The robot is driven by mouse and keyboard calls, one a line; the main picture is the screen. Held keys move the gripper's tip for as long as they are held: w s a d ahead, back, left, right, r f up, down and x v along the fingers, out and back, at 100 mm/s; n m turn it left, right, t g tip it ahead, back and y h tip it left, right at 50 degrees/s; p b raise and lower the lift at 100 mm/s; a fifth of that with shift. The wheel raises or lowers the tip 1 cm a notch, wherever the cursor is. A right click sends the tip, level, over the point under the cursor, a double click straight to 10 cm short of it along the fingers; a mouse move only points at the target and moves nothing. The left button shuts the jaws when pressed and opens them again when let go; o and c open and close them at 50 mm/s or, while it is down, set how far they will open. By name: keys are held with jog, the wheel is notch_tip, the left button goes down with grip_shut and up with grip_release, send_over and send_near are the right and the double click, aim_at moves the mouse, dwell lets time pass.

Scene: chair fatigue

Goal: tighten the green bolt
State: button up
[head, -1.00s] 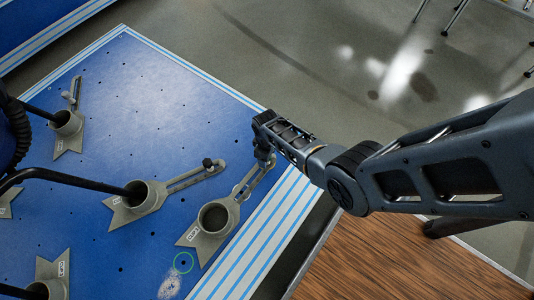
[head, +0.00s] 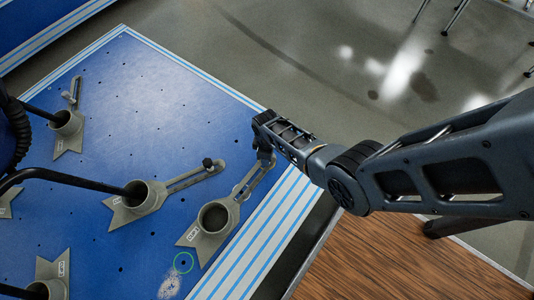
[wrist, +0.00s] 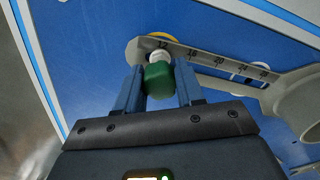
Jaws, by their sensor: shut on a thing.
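The green bolt (wrist: 158,80) shows in the wrist view, with a pale shank rising from its green head to the end of a grey slotted arm (wrist: 205,62) marked with numbers. My gripper (wrist: 158,88) is shut on the green head, one blue-grey finger on each side. In the head view my gripper (head: 264,157) is at the far end of the slotted arm of the front right clamp (head: 208,222), close over the blue table (head: 150,90). The bolt is hidden there by my gripper.
Another clamp (head: 140,200) with a black knob on its slotted arm stands to the left. More clamps with black rods (head: 62,178) crowd the left side. The table's back middle is clear.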

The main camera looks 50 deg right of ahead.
jog(key=shift+c, duration=0.6)
jog(key=m, duration=0.4)
jog(key=m, duration=0.4)
jog(key=o, duration=1)
jog(key=shift+o, duration=0.2)
